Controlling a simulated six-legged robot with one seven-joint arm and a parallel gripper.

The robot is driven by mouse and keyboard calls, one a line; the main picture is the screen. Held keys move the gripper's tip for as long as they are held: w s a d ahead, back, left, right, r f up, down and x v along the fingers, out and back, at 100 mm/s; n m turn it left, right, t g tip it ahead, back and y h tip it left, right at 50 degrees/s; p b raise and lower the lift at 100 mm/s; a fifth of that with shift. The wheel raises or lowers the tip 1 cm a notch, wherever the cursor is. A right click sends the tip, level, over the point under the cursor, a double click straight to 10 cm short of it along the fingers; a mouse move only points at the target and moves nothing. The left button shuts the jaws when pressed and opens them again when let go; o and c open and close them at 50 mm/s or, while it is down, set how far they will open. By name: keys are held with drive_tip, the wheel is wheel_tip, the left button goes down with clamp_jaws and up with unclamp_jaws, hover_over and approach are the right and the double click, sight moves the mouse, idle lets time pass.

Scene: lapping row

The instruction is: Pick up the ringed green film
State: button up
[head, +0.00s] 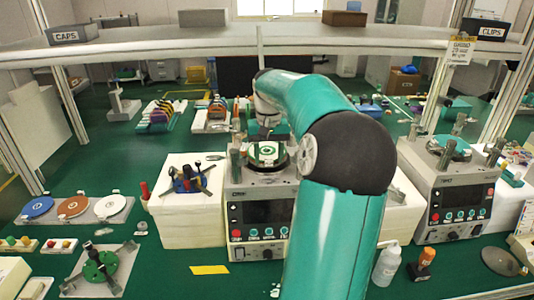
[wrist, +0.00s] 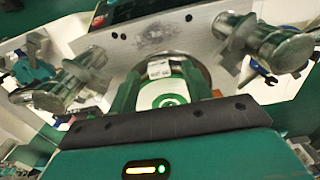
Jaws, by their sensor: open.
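The ringed green film (head: 267,152) is a pale disc with a green ring, lying on the round platen of the middle lapping machine (head: 262,214). In the wrist view the film (wrist: 169,99) shows between the two dark green fingers of my gripper (wrist: 162,88). The gripper is open, with one finger on each side of the film. I cannot tell whether the fingers touch it. The near part of the film is hidden by the gripper body in the wrist view.
Metal posts stand around the platen, with large ones at left (wrist: 62,88) and right (wrist: 270,45) in the wrist view. A second machine (head: 455,190) stands at right. Blue, brown and white discs (head: 73,208) lie at left. A shelf (head: 180,50) crosses overhead.

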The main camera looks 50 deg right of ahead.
drive_tip(key=c, duration=1.1)
drive_tip(key=shift+o, duration=0.2)
drive_tip(key=shift+r, duration=0.1)
